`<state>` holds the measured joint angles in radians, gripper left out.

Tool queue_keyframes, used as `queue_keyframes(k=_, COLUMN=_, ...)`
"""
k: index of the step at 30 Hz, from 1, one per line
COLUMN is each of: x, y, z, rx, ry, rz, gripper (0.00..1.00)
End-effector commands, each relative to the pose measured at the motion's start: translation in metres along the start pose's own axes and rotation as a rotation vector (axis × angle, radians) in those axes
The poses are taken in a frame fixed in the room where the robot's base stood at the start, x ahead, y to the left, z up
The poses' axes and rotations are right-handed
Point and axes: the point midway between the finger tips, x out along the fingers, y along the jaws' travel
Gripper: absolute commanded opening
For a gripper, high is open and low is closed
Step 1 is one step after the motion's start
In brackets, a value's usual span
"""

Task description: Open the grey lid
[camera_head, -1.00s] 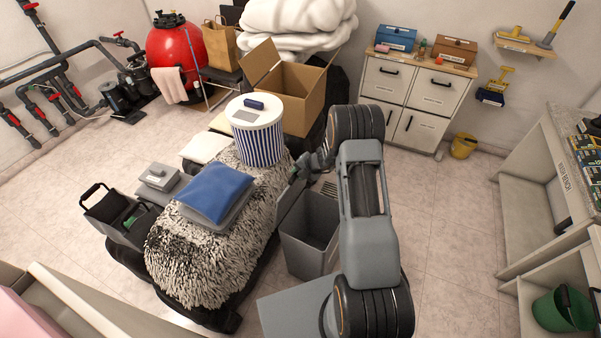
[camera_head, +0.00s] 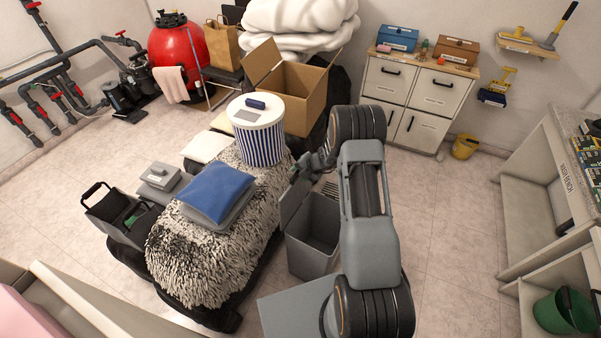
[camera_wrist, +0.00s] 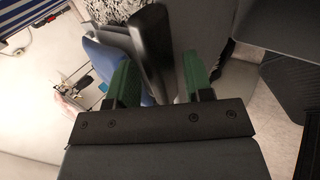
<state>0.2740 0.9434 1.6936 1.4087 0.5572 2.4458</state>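The grey lid (camera_head: 293,203) stands steeply tilted up at the left side of the grey bin (camera_head: 312,248), and the bin's mouth is uncovered. My gripper (camera_head: 302,172) is at the lid's upper edge. In the wrist view, my gripper's two green fingers (camera_wrist: 159,68) are apart. A dark grey panel edge (camera_wrist: 151,45), apparently the lid, shows between and beyond them, with a visible gap to the right finger. I cannot tell whether the left finger touches it. My arm hides the bin's right side.
A shaggy covered mound (camera_head: 205,265) with a blue cushion (camera_head: 217,190) stands left of the bin. A striped tub (camera_head: 258,145) and an open cardboard box (camera_head: 300,95) are behind. A white cabinet (camera_head: 405,105) is at the back. The tiled floor to the right is clear.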

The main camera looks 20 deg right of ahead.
Motion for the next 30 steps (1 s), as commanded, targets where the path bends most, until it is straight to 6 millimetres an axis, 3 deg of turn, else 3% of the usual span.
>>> queue_keyframes(k=7, x=-0.001, y=0.0, z=0.0, rx=0.001, ry=0.0, rz=-0.001, gripper=0.47)
queue_keyframes(k=11, x=-0.013, y=0.0, z=0.001, rx=0.003, ry=-0.002, rz=0.0, gripper=0.47)
queue_keyframes(k=24, x=-0.099, y=0.0, z=0.001, rx=0.001, ry=-0.004, rz=0.001, gripper=0.47)
queue_keyframes(k=30, x=-0.125, y=0.0, z=0.0, rx=0.0, ry=-0.002, rz=0.0, gripper=0.47)
